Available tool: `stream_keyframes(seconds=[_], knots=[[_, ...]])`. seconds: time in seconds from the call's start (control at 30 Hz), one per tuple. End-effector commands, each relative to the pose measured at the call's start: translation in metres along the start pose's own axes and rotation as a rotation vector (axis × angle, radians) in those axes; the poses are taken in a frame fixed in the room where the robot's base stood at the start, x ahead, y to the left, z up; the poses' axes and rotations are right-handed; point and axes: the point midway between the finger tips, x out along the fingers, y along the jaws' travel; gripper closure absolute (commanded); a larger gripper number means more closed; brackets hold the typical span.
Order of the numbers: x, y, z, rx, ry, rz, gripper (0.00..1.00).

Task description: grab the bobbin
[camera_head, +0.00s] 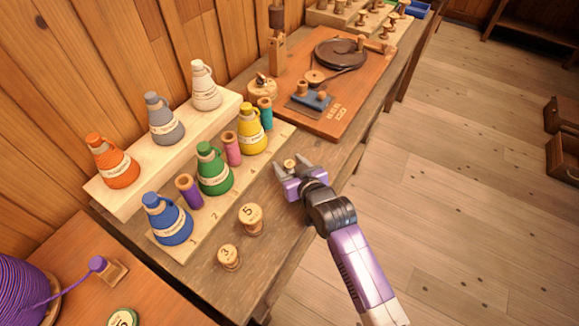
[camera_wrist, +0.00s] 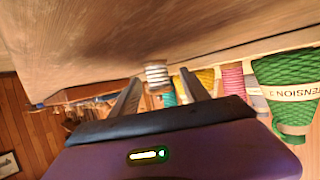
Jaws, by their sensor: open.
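A small wooden bobbin (camera_head: 289,164) stands at the bench's right edge, between or just beyond the fingertips of my gripper (camera_head: 292,170). In the wrist view, which looks upside down, the bobbin (camera_wrist: 157,75) shows pale ridges and sits between the two open fingers of my gripper (camera_wrist: 160,82). The fingers are apart, with a gap visible on each side of it. I cannot tell how deep it is between them. Two other wooden bobbins, marked 5 (camera_head: 250,217) and 3 (camera_head: 229,256), stand to the left on the bench.
A numbered board (camera_head: 205,221) holds blue, green and yellow bottles with purple, pink and teal spools between them. A raised shelf (camera_head: 137,187) behind carries orange, grey and white bottles. An orange-brown board (camera_head: 357,110) with tools lies farther back. Floor is open to the right.

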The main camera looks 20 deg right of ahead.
Motion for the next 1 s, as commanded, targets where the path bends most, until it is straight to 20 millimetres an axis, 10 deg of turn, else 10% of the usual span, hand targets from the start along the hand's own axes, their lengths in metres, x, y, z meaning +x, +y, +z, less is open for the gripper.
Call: stream_keyframes(seconds=[0.17, 0.47, 1.0], knots=[[0.000, 0.000, 0.000, 0.000, 0.001, 0.000, 0.46], [0.000, 0.000, 0.000, -0.001, 0.001, 0.000, 1.00], [-0.007, 0.000, -0.018, -0.001, 0.004, 0.000, 1.00]])
